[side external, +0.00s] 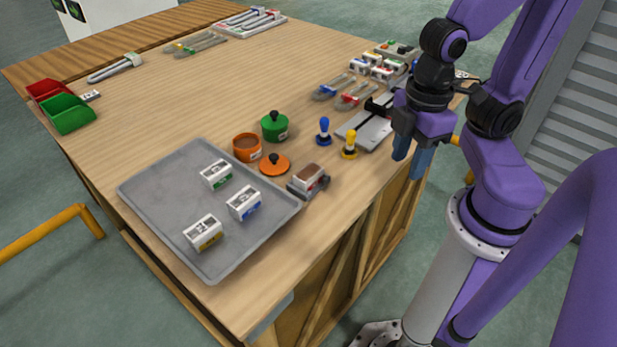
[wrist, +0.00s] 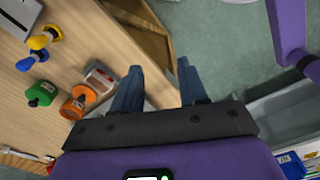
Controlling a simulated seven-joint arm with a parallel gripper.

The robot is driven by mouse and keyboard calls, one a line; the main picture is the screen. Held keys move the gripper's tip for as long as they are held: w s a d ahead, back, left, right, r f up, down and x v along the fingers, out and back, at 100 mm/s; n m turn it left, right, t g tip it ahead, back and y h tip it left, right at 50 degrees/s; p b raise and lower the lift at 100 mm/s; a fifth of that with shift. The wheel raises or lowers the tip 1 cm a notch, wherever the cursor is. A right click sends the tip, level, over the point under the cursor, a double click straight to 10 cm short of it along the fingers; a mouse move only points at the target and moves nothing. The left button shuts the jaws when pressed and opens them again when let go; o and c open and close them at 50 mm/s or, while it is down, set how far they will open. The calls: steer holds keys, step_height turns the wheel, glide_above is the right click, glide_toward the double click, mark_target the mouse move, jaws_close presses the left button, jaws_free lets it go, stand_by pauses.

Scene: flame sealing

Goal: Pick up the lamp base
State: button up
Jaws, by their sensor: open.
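Nothing in view is plainly a lamp base, and I cannot tell which item it is. My gripper (side external: 412,152) is open and empty, fingers down, beyond the table's edge to the right of these items. Its blue fingers also show in the wrist view (wrist: 160,88).
An orange lid (side external: 274,164) lies beside the orange pot. Blue (side external: 324,131) and yellow (side external: 349,144) knobbed pieces stand between the pots and my gripper. A grey tray (side external: 160,196) with three white blocks is at front left. The table's middle is clear.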

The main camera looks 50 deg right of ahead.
steer(key=o, duration=0.6)
steer(key=shift+c, duration=0.2)
steer(key=m+y, duration=1.3)
steer(key=m, duration=1.8)
glide_toward(300, 180)
steer(key=a+r, duration=0.4)
steer(key=r, duration=0.1)
steer(key=f, duration=0.7)
steer(key=shift+w+d, duration=0.2)
steer(key=shift+d, duration=0.05)
steer(key=shift+x, duration=2.55)
